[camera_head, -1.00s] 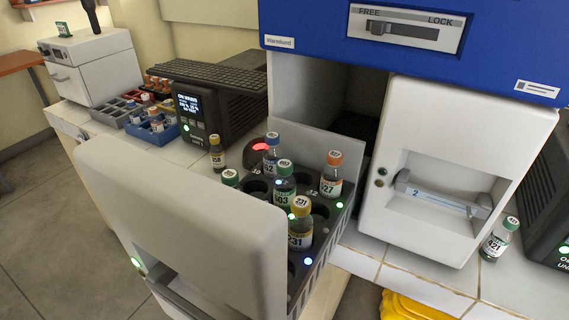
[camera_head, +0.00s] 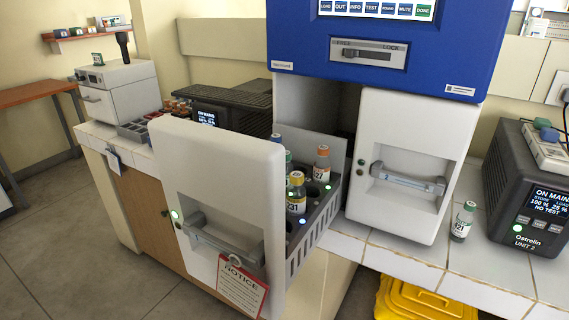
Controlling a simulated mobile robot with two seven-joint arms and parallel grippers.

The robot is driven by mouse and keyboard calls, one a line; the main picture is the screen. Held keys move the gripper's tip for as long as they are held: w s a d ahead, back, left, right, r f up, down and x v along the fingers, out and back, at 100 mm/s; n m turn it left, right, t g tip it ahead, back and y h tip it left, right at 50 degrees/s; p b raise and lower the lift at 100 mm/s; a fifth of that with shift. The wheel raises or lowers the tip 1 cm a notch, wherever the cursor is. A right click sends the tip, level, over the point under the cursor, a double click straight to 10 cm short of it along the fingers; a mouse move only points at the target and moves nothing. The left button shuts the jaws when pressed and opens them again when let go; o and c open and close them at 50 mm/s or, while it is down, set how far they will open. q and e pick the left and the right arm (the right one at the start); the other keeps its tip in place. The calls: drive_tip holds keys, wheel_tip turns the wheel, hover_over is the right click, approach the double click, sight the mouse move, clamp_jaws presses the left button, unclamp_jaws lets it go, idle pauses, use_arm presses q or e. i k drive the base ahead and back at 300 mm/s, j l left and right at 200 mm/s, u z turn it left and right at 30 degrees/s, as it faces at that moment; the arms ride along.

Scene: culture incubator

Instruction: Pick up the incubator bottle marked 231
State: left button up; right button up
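The incubator's left drawer (camera_head: 225,175) is pulled open. Its rack (camera_head: 318,222) holds several bottles. A yellow-capped bottle (camera_head: 296,193) stands upright near the drawer's front; its label is only partly legible now, and in the earlier frame its cap reads 231. An orange-capped bottle (camera_head: 322,163) stands behind it to the right. A blue-capped bottle (camera_head: 276,141) and a green-capped one (camera_head: 288,158) show partly behind the drawer front. Neither of my grippers is in view.
The blue incubator body (camera_head: 375,45) stands above, and its right drawer (camera_head: 405,150) is shut. A green-capped bottle (camera_head: 463,221) stands on the tiled counter near the dark Ostrelin unit (camera_head: 530,200). A yellow bin (camera_head: 420,300) is below. A red notice (camera_head: 241,287) hangs at the open drawer's handle.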

sight(296, 197)
drive_tip(key=z, duration=1.2)
drive_tip(key=j+z, duration=0.1)
drive_tip(key=j, duration=0.25)
drive_tip(key=k+j+z, duration=0.1)
drive_tip(key=j, duration=0.75)
drive_tip(key=k+j, duration=0.15)
drive_tip(key=j, duration=0.9)
drive_tip(key=i+j, duration=0.35)
drive_tip(key=j, duration=0.25)
drive_tip(key=j+z, duration=0.35)
drive_tip(key=z, duration=0.15)
drive_tip(key=j+z, duration=0.35)
drive_tip(key=z, duration=0.15)
drive_tip(key=j+z, duration=0.35)
drive_tip(key=z, duration=0.15)
